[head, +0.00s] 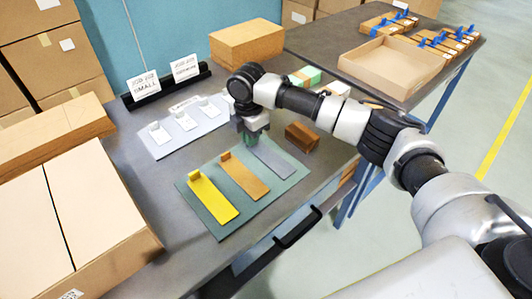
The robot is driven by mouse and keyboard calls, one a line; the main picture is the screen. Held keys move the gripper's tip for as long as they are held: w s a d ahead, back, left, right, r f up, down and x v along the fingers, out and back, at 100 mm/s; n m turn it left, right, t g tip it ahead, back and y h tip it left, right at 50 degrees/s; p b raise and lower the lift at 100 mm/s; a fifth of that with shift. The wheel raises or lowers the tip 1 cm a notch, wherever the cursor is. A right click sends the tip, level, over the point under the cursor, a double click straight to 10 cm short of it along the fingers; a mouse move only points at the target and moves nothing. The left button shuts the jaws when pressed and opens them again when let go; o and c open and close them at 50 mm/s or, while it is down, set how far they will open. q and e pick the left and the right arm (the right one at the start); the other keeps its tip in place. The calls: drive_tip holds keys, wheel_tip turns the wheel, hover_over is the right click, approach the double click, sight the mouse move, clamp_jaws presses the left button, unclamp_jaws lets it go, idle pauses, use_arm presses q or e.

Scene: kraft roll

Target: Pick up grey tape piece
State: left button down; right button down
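The grey tape piece (274,160) lies flat on a green mat (222,222), at the right end of a row beside a brown piece and a yellow piece. My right gripper (254,138) is over the far end of the grey piece, pointing down. The wrist hides that end, so I cannot tell whether the fingers touch it or how far apart they are. My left gripper is not in the head view.
A small brown block (302,136) stands close right of my gripper. A pale board (164,146) with white pieces lies behind. Cardboard boxes (98,205) fill the left side.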

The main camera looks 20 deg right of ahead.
idle(0.4)
drive_tip(key=shift+r, duration=0.5)
wheel_tip(320, 180, up, 4)
drive_tip(key=shift+s+d+f, duration=0.15)
drive_tip(key=shift+f, duration=0.05)
drive_tip(key=s+d+r+p, duration=0.1)
drive_tip(key=s+d+r, duration=0.55)
drive_tip(key=s, duration=0.35)
drive_tip(key=s+a+r+m+p, duration=0.2)
drive_tip(key=s+m+p, duration=0.1)
drive_tip(key=m, duration=0.8)
drive_tip(key=s+a+r+m+p, duration=0.2)
drive_tip(key=s+m+p, duration=0.2)
drive_tip(key=m, duration=0.7)
drive_tip(key=shift+a+r+p, duration=0.3)
drive_tip(key=shift+r+p, duration=0.1)
drive_tip(key=shift+p, duration=0.1)
